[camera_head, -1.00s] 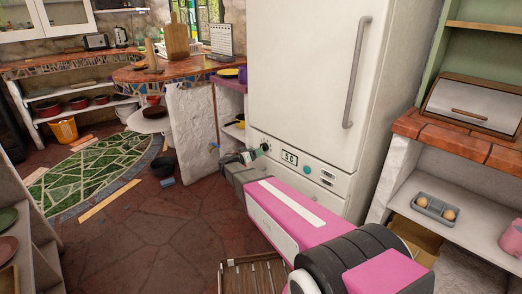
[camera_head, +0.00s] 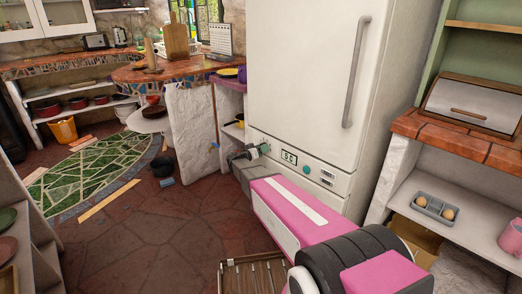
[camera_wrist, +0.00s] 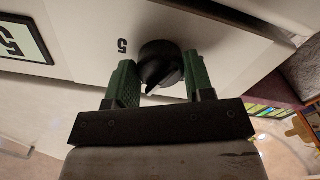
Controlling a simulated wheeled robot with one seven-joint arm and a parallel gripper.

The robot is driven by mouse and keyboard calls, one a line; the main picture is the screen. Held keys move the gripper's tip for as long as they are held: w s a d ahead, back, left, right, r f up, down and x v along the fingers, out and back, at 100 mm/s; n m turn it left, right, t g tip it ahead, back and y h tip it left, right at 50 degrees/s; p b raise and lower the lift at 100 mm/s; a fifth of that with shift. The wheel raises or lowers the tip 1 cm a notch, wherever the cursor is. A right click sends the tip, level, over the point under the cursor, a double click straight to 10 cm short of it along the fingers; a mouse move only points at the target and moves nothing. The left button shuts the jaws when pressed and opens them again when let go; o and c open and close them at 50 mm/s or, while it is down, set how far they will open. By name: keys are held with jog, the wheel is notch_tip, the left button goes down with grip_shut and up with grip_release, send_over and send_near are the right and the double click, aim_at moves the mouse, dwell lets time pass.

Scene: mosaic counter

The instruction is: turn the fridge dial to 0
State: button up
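The fridge dial (camera_wrist: 160,62) is a round black knob with a raised grip, on the white lower panel of the fridge (camera_head: 303,75). In the head view my gripper (camera_head: 258,152) is at the left of the fridge's panel and largely hides the dial. The fridge display (camera_head: 289,157) seems to read 5 C.
A teal button (camera_head: 307,169) sits right of the display. A wooden rack (camera_head: 254,275) lies on the floor below my arm. A counter (camera_head: 460,140) with an egg tray (camera_head: 437,209) stands at the right. Open floor lies to the left.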

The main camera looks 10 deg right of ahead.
jog(key=n, duration=0.5)
jog(key=shift+n, duration=0.3)
jog(key=n, duration=1.2)
jog(key=shift+n, duration=0.4)
jog(key=n, duration=0.5)
jog(key=shift+n, duration=0.4)
jog(key=o, duration=0.9)
jog(key=shift+r, duration=0.1)
